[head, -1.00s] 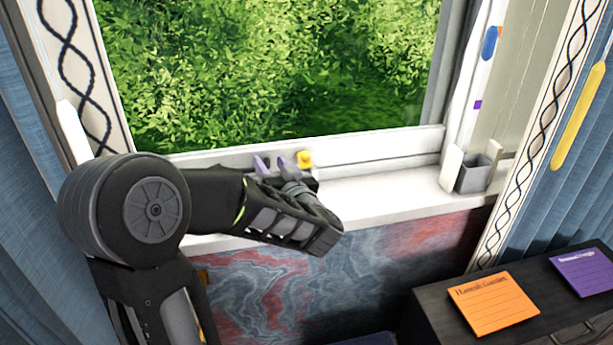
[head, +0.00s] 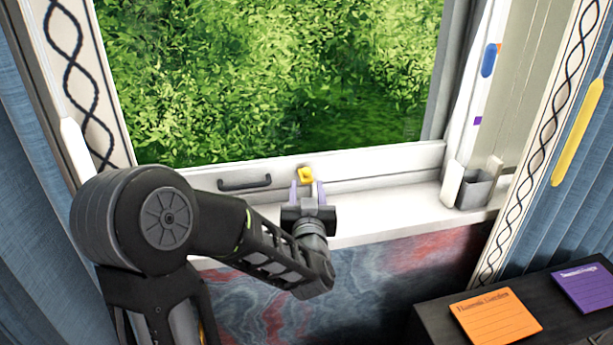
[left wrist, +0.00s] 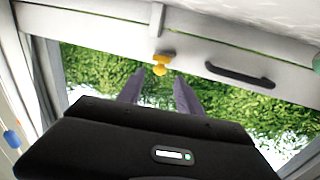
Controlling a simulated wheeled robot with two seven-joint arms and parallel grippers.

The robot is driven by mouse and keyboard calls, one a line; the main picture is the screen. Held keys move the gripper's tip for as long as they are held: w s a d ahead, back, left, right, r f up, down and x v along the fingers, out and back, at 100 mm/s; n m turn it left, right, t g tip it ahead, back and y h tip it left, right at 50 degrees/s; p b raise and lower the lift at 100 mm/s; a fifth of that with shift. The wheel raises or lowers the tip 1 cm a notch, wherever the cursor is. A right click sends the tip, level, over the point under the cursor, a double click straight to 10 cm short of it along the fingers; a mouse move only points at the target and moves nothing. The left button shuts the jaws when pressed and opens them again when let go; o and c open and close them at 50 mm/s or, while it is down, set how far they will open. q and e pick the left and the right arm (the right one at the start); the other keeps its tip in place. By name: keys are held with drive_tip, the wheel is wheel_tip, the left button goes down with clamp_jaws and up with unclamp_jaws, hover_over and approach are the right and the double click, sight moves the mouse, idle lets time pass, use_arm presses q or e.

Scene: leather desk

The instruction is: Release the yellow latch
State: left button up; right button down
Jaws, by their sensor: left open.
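The yellow latch (head: 306,175) is a small knob on the bottom rail of the window frame, left of the middle of the sill. It also shows in the left wrist view (left wrist: 161,62), just beyond the fingertips. My left gripper (head: 307,188) is open, with its two pale purple fingers pointing at the window. In the head view the latch appears between and slightly above the fingertips. In the left wrist view the fingers (left wrist: 158,85) are spread with nothing between them, and a gap to the latch seems to remain. My right gripper is in neither view.
A dark handle (head: 244,183) is on the same rail, left of the latch. A grey cup (head: 474,188) stands on the right end of the white sill (head: 400,212). A dark cabinet with an orange note (head: 495,316) and a purple note (head: 586,287) is lower right.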

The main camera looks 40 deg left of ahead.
sight(306, 174)
use_arm(q)
drive_tip(key=x, duration=0.5)
drive_tip(key=shift+w+a+p, duration=0.1)
drive_tip(key=shift+w+p, duration=0.05)
drive_tip(key=shift+p, duration=0.25)
clamp_jaws()
